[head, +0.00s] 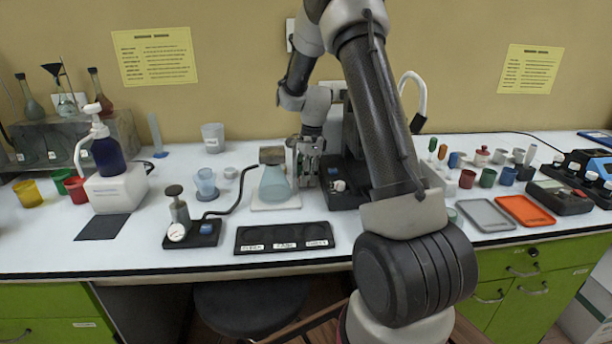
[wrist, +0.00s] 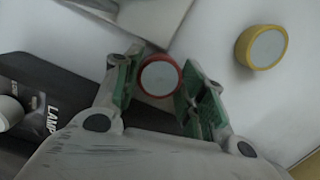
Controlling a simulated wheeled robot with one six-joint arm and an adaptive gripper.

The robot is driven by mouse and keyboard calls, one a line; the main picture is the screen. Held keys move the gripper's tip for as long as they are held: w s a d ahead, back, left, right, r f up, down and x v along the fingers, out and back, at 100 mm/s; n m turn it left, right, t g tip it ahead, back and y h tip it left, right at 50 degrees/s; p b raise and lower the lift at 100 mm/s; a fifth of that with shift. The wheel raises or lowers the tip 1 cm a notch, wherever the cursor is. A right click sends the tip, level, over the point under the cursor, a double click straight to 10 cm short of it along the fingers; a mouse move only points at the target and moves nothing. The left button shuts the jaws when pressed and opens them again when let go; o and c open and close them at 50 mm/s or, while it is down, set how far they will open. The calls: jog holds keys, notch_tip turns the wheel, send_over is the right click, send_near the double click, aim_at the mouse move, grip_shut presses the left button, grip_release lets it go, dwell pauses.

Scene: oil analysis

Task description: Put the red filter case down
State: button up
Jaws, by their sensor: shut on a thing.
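The red filter case (wrist: 159,78) is a small round case with a red rim and a pale face. In the wrist view it sits between the green-padded fingertips of my gripper (wrist: 157,92), which is shut on it. In the head view my gripper (head: 306,167) points down between the flask and the black device, low over the bench. The red case cannot be made out there. Whether it touches the surface beneath is not clear.
A yellow-rimmed round case (wrist: 261,47) lies on the white surface to the right. A dark device lettered "LAMP" (wrist: 42,100) is at left. In the head view a flask (head: 274,186) stands just left of my gripper, and a black labelled tray (head: 285,230) lies in front.

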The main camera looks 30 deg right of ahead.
jog(key=shift+f, duration=0.1)
jog(key=o, duration=0.9)
jog(key=shift+c, duration=0.2)
